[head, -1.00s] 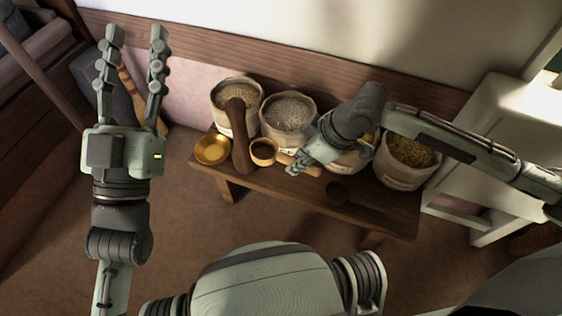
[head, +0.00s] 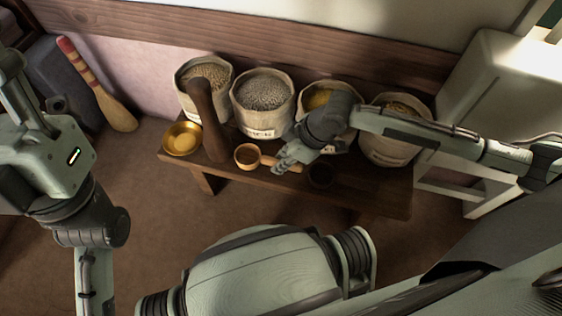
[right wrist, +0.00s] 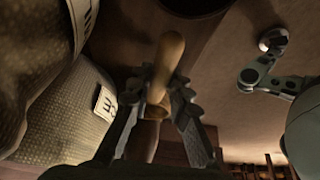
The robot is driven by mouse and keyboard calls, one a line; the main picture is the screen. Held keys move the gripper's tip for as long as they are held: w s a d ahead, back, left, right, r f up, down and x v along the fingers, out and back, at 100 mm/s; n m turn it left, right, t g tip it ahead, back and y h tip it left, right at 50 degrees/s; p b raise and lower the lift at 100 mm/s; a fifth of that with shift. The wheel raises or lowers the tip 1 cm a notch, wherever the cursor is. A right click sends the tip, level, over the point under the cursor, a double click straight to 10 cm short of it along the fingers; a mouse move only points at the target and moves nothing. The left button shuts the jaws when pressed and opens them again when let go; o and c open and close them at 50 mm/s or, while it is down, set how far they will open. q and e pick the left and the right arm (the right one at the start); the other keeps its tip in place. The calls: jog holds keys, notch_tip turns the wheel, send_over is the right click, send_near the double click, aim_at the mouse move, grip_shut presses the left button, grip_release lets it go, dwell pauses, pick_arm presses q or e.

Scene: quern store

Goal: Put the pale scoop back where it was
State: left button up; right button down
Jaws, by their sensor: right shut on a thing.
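The pale scoop (head: 247,156) is at the front of the low wooden bench, its bowl to the left and its handle to the right. My right gripper (head: 287,160) is shut on the handle. I cannot tell whether the scoop touches the bench. In the right wrist view the scoop's pale wood (right wrist: 169,58) shows between the fingers of the right gripper (right wrist: 163,92). My left gripper (head: 30,95) is at the left edge of the head view, away from the bench and partly cut off, so its opening is unclear.
The bench (head: 370,192) holds several sacks of grain (head: 263,105) along the wall, a brass bowl (head: 182,139) and a tall dark wooden pestle (head: 206,125). A dark scoop (head: 321,175) lies right of the pale one. A striped paddle (head: 98,88) leans at the left wall.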

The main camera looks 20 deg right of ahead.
jog(key=shift+f, duration=0.15)
jog(key=c, duration=1.4)
grip_release()
